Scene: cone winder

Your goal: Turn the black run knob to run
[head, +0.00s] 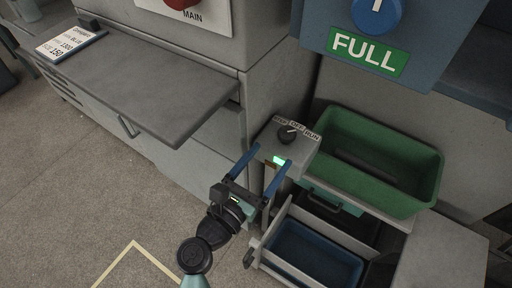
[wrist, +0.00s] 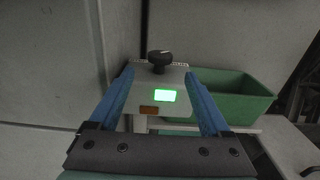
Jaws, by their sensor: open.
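The black run knob (head: 288,133) sits on top of a small grey control box (head: 268,147), with a label around it; OFF and RUN can be read, and a third word at the left is too small to read surely. In the wrist view the knob (wrist: 160,59) stands beyond the box's face, centred between my fingers. Its pointer direction is hard to tell. A green light (head: 279,160) glows on the box. My gripper (head: 266,172) is open and empty, its two blue fingers on either side of the box's near face, short of the knob.
A green bin (head: 432,178) stands right behind the box. Below it is an open drawer with a blue tray (head: 300,252). A grey shelf (head: 150,85) juts out at left. A panel with a FULL sign (head: 367,53) hangs above.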

